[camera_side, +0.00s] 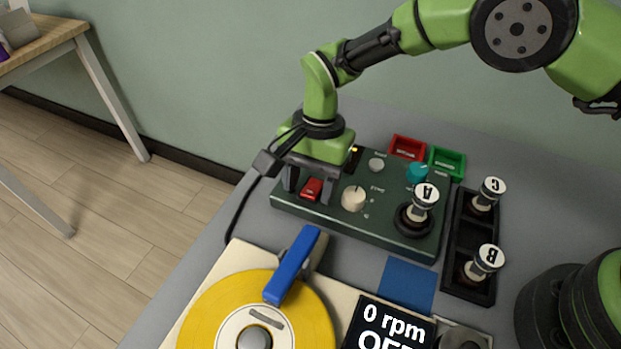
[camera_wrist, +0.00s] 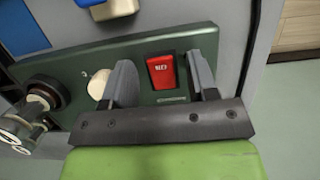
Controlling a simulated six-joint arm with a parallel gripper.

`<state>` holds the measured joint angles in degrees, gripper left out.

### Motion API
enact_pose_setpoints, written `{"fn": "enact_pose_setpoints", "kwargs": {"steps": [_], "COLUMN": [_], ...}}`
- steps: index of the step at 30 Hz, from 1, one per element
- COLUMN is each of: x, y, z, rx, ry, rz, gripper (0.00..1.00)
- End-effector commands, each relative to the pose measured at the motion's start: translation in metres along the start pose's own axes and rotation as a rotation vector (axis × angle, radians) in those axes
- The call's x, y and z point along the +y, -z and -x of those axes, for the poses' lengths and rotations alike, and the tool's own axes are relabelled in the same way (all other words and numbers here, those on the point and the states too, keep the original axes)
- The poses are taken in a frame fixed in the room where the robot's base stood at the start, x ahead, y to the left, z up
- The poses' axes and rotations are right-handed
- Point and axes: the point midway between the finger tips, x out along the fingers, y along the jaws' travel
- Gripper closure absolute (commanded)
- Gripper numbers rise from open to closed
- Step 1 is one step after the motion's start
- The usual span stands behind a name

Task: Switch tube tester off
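The tube tester (camera_side: 300,207) is a dark green box with knobs on top, and it also shows in the wrist view (camera_wrist: 205,42). Its red rocker switch (camera_side: 311,188) is near the left end; the wrist view shows the switch (camera_wrist: 161,72) with small white lettering. A small amber lamp (camera_side: 354,149) looks lit. My gripper (camera_side: 310,190) is open above that end, with one finger on each side of the switch. In the wrist view my gripper (camera_wrist: 162,75) holds nothing between its fingers. I cannot tell whether the fingertips touch the panel.
Tube A (camera_side: 424,198) stands in the tester's socket. Tubes B (camera_side: 486,262) and C (camera_side: 488,193) stand in a black rack (camera_side: 460,289). Red (camera_side: 408,147) and green (camera_side: 447,162) trays lie behind. A yellow turntable (camera_side: 205,318) with a blue arm (camera_side: 291,266) sits in front.

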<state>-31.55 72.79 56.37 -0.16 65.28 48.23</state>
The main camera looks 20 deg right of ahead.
Motion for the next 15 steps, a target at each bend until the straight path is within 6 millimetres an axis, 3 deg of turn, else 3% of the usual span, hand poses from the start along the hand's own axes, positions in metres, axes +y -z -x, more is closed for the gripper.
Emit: {"fn": "enact_pose_setpoints", "kwargs": {"steps": [5,15], "x": [-0.001,-0.001], "y": [0.0,0.0], "z": [0.009,0.074], "rx": [0.001,0.002], "ry": [0.003,0.005], "rz": [0.0,0.0], "gripper": [0.47,0.47]}}
